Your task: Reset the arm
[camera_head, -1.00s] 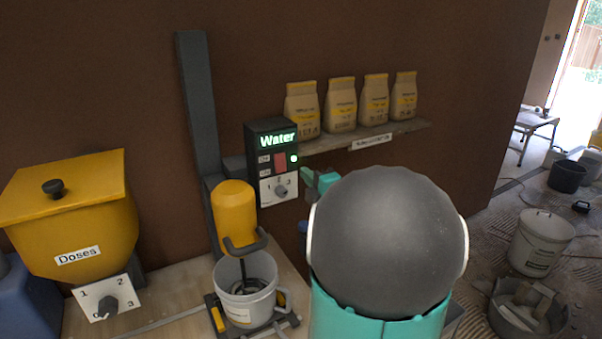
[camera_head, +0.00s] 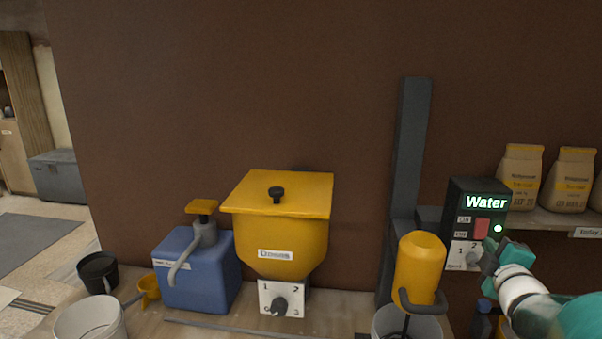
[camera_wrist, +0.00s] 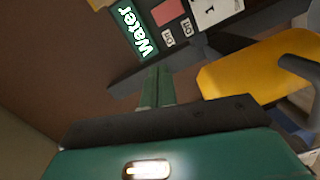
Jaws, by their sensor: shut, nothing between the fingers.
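My gripper (camera_head: 490,255) is at the right of the head view, in front of the dial on the dark water control box (camera_head: 461,193). In the wrist view its dark green fingers (camera_wrist: 158,88) are together with nothing between them. The box carries a lit "Water" sign, a red switch, a green light and a white dial plate, and it also shows at the top of the wrist view (camera_wrist: 150,62). I cannot tell from these frames whether the fingers touch the dial.
A yellow mixer (camera_head: 419,268) stands over a bucket (camera_head: 405,325) left of my gripper. A yellow dose hopper (camera_head: 290,235) and a blue pump container (camera_head: 195,280) stand further left. Paper bags (camera_head: 520,178) line a shelf at right. The wall above is clear.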

